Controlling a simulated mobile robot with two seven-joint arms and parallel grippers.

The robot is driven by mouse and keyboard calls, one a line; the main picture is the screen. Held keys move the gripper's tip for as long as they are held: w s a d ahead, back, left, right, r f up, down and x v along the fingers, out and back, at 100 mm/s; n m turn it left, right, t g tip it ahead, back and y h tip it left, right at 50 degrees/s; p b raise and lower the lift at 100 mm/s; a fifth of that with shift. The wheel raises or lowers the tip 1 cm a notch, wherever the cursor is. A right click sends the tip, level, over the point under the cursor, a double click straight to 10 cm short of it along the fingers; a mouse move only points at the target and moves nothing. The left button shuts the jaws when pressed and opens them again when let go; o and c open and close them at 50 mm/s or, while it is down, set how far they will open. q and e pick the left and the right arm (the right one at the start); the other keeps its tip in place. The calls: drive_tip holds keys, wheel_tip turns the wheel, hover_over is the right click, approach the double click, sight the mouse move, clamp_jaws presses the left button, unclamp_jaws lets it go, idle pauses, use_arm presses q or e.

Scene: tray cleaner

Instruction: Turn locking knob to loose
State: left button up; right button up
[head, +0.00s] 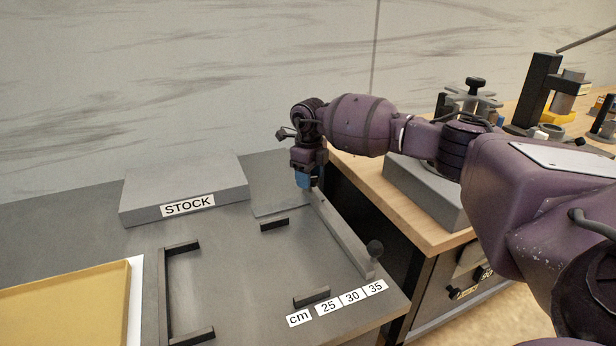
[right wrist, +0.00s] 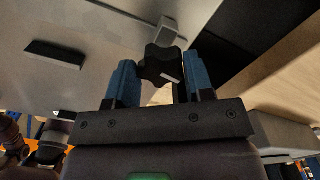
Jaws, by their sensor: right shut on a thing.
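The locking knob (right wrist: 161,64) is a dark, lobed knob with a pale mark on it, seen in the right wrist view. My right gripper (right wrist: 162,80) is shut on it, with one blue finger on each side. In the head view my right gripper (head: 303,180) points down at the far end of a grey rail (head: 342,232), and it hides the knob there. My left gripper is not in view.
A grey STOCK block (head: 185,185) and a yellow tray (head: 70,305) lie to the left. Black corner stops (head: 274,225) rise from the grey table. A wooden bench (head: 400,205) with fixtures adjoins at right.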

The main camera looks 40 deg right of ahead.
drive_tip(key=shift+n, duration=0.8)
drive_tip(key=shift+r+n, duration=0.1)
drive_tip(key=shift+n, duration=0.3)
drive_tip(key=o, duration=0.8)
drive_tip(key=shift+o, duration=0.7)
